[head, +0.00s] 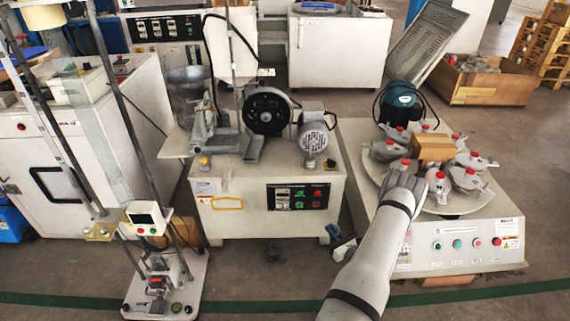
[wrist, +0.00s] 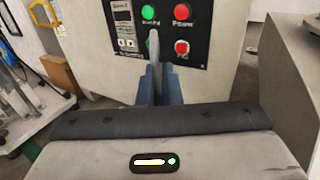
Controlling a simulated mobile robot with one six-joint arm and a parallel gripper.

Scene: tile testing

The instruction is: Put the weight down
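In the wrist view my gripper (wrist: 157,72) has its two blue fingers close together on a thin, upright grey piece (wrist: 154,45). The piece stands up past the fingertips; I take it to be the weight, seen edge-on. Its lower part is hidden between the fingers. In the head view my gripper (head: 338,239) shows small, left of my arm, in front of the gap between the middle machine and the right machine. The held piece cannot be made out clearly there. Several grey weights with red knobs (head: 438,182) sit on the round plate of the right machine.
The middle machine (head: 235,222) has a control panel (head: 298,197), which faces the gripper in the wrist view (wrist: 165,30). The right machine (head: 470,235) carries a wooden block (head: 433,149). A tall stand (head: 165,285) is at left. Floor in front is mostly clear.

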